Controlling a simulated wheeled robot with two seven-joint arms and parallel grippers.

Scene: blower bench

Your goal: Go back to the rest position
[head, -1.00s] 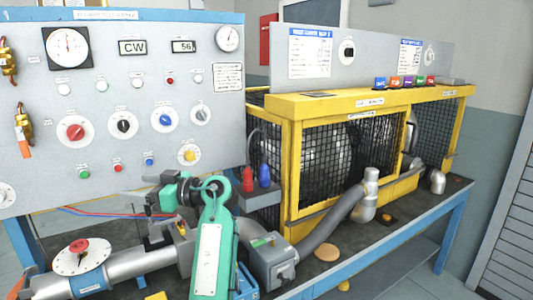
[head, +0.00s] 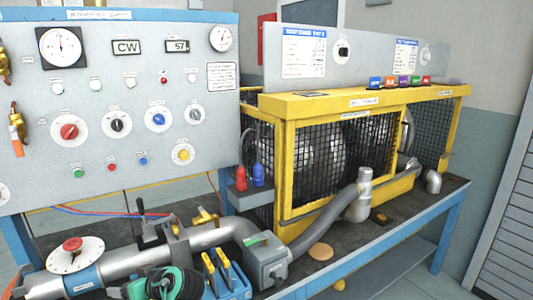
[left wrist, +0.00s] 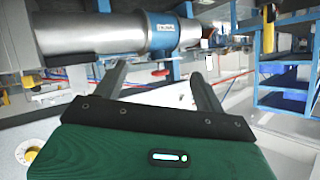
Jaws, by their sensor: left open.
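My left gripper (left wrist: 158,75) is open, its two dark fingers spread apart with nothing between them. In the left wrist view, a silver pipe with a blue collar (left wrist: 162,35) lies beyond the fingertips; I cannot tell the exact gap. In the head view only a green and black part of my arm shows at the bottom edge, below the pipe (head: 120,264). My left fingers cannot be made out there. My right gripper is in neither view.
The grey control panel (head: 110,190) stands at the left, with knobs and gauges. The yellow mesh-guarded blower cage (head: 365,103) stands at the right. On the blue bench are a dial with a red knob (head: 74,245), a grey box (head: 266,262) and a blue holder (head: 228,282).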

